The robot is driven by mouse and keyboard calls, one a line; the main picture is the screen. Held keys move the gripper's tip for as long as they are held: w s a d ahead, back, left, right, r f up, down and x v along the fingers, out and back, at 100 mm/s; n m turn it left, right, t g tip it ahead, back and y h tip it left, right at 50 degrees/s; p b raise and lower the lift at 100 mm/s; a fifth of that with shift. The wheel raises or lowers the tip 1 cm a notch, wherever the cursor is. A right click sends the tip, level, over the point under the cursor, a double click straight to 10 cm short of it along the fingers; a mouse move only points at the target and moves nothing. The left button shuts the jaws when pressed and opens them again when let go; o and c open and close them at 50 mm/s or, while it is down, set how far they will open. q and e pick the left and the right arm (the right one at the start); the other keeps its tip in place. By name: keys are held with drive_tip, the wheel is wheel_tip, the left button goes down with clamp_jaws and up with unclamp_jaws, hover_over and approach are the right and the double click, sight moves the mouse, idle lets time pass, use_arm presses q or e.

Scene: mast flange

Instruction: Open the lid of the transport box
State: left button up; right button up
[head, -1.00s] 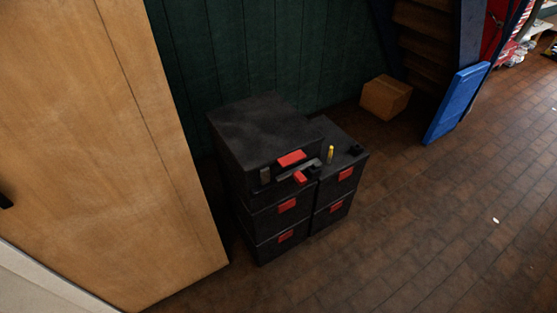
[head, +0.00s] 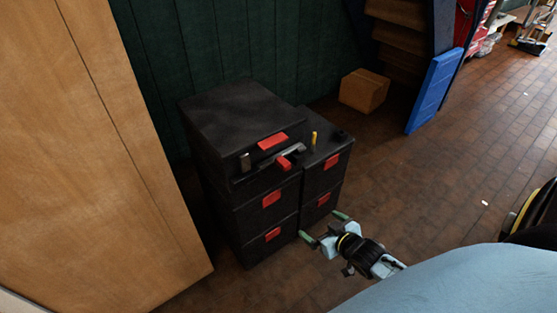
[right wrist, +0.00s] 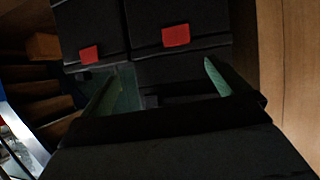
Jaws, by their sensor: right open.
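The black transport box, with a closed flat lid (head: 235,112), tops the left stack of black boxes. A red latch (head: 272,141) is on its upper front edge. A red-tipped object (head: 285,163) and a small grey piece (head: 245,162) are at its front. My right gripper (head: 322,224) is open and empty, low in front of the stacks and apart from the lid. In the right wrist view, its green fingers (right wrist: 160,72) are spread before black box fronts with red latches (right wrist: 176,36). My left gripper is not in view.
A lower right stack (head: 325,165) stands beside it, with a yellow-handled item (head: 314,140) on top. A wooden panel (head: 110,160) rises at left. A cardboard box (head: 362,91) and blue panel (head: 434,90) are behind. Brick floor is open at right.

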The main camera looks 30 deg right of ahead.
drive_tip(key=w+r+t+b, duration=0.3)
drive_tip(key=w+r, duration=0.1)
drive_tip(key=r, duration=0.5)
drive_tip(key=n+t+y+b, duration=0.1)
drive_tip(key=t+y+b, duration=0.1)
drive_tip(key=t, duration=0.1)
approach(276, 144)
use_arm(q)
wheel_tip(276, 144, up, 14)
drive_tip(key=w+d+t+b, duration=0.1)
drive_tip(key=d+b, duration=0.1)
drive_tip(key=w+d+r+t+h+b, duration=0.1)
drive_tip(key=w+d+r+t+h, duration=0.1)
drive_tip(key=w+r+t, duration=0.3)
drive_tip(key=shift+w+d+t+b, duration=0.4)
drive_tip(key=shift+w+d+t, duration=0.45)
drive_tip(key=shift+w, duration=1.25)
use_arm(e)
drive_tip(key=shift+w+a, duration=0.1)
drive_tip(key=shift+w, duration=2.1)
drive_tip(key=shift+w+a, duration=0.15)
drive_tip(key=shift+w, duration=2.05)
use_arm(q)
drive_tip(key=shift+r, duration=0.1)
use_arm(e)
drive_tip(key=c, duration=1.3)
